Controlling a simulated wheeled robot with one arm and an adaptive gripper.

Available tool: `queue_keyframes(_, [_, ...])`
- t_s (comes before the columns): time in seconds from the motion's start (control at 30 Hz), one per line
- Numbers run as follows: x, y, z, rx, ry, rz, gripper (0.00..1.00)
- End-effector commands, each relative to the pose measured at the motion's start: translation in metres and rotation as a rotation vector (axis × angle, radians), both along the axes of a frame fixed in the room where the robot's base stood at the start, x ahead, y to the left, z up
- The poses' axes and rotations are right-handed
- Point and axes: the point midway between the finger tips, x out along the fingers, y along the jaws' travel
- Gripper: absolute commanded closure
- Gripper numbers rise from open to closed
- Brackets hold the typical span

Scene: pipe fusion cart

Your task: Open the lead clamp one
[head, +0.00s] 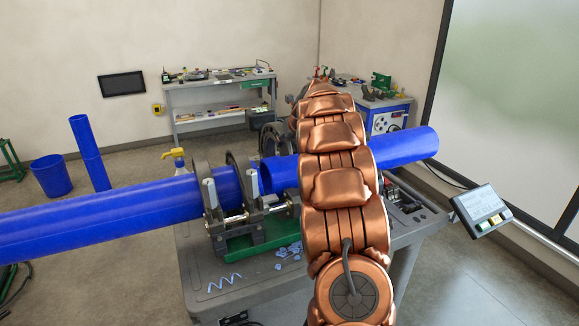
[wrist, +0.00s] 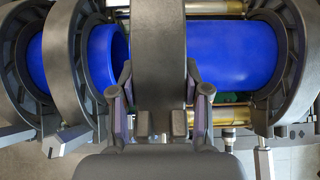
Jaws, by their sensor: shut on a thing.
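In the wrist view my gripper (wrist: 158,78) has its two dark fingers on either side of a broad grey clamp half (wrist: 158,45) and is shut on it. This clamp half stands across the blue pipes, covering part of the right pipe (wrist: 230,50). Which numbered clamp it is, I cannot tell. Other grey clamp rings stand to its left (wrist: 78,60) and right (wrist: 292,50). The left pipe's open end (wrist: 118,55) shows beside the held clamp half. In the head view my copper arm hides the gripper and the held clamp.
The head view shows the left pipe (head: 100,214) reaching far out left and the right pipe (head: 405,146) extending beyond my arm. The cart (head: 230,290) carries the green-based machine (head: 262,240). A control box (head: 482,210) sticks out at right. Benches stand behind.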

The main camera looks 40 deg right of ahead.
Motion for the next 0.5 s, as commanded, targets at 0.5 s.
queue_keyframes(0.5, [0.024, -0.008, 0.030, -0.004, -0.005, 0.001, 0.81])
